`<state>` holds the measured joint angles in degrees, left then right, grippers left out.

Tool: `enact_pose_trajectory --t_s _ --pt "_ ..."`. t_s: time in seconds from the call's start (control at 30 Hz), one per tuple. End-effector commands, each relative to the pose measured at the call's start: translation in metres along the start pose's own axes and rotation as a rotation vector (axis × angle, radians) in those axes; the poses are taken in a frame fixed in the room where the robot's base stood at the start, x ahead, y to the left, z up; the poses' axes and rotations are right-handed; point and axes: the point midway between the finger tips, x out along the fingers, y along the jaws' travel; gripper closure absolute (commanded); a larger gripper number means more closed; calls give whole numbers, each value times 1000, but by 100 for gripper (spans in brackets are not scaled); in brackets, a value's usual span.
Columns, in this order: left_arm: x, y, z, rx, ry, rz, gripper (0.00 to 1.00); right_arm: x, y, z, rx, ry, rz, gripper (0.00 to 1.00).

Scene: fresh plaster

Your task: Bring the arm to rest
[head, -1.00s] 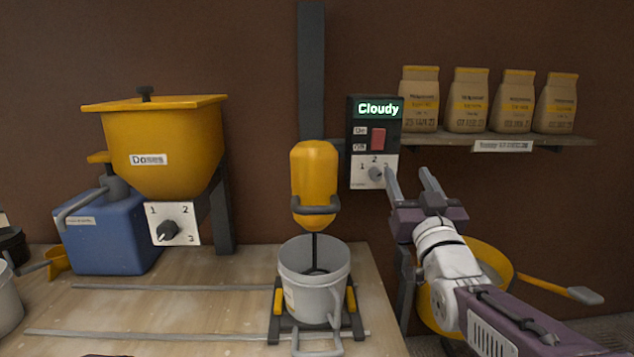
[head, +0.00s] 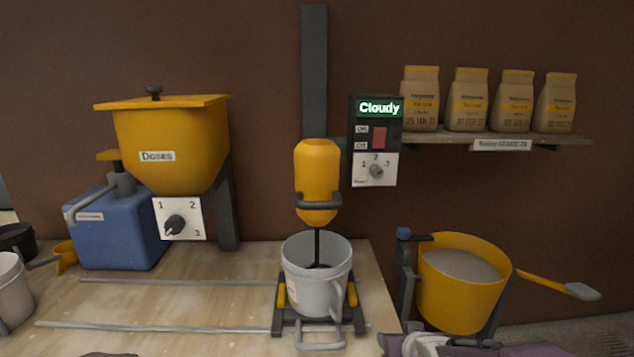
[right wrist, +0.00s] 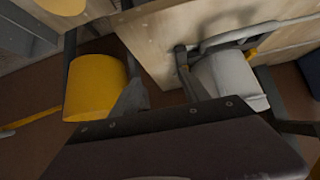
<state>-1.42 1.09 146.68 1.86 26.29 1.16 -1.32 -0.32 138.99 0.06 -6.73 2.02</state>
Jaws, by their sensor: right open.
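My right arm shows only as purple and white parts at the bottom edge of the head view, in front of the yellow tub. In the right wrist view my right gripper (right wrist: 200,82) is open, its dark palm across the bottom of the picture. No object is between its fingers. The grey bucket (right wrist: 228,80) and yellow tub (right wrist: 95,85) lie beyond it in that view. My left gripper is not in view; a sliver of purple shows at the lower left edge of the head view.
The bench (head: 200,305) holds a yellow hopper (head: 165,150), blue canister (head: 118,230) and grey bucket (head: 318,280) under the yellow mixer (head: 317,180). A control box (head: 375,140) reads "Cloudy". A yellow tub (head: 460,295) stands right of the bench, below a shelf (head: 545,140) of bags.

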Motion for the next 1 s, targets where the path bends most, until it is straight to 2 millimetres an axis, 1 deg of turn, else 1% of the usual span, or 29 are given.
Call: enact_pose_trajectory --t_s 0.03,0.07,0.1,0.17,0.2,0.27,0.3,0.37,0.4,0.43,0.57,0.67,0.77,0.8,0.87,0.9,1.0 --pt "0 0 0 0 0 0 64 1 1 33 2 -104 3 46" --pt "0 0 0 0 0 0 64 -1 1 52 4 -167 6 46" --pt "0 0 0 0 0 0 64 -4 2 77 7 -248 8 46" --pt "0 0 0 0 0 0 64 -12 3 110 10 -362 11 46" --pt "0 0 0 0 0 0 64 -18 3 130 12 -435 13 46" --pt "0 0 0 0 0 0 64 -31 4 158 14 -541 15 46" --pt "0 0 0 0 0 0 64 -40 4 175 16 -610 16 46" --pt "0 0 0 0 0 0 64 -57 3 198 17 -721 17 46" --pt "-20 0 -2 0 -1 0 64 -75 3 186 15 -747 17 46" --pt "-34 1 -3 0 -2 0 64 -84 2 174 16 -741 17 46" --pt "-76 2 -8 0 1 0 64 -111 1 143 16 -738 17 46" --pt "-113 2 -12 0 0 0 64 -136 0 115 16 -737 17 46" --pt "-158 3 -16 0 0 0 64 -166 -1 81 16 -736 17 46" --pt "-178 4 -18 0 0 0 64 -180 -2 66 16 -736 17 46" --pt "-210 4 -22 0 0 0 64 -201 -2 42 16 -736 17 46" --pt "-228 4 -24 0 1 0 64 -213 -3 28 16 -736 17 46" --pt "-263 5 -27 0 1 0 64 -236 -4 3 16 -736 17 46"
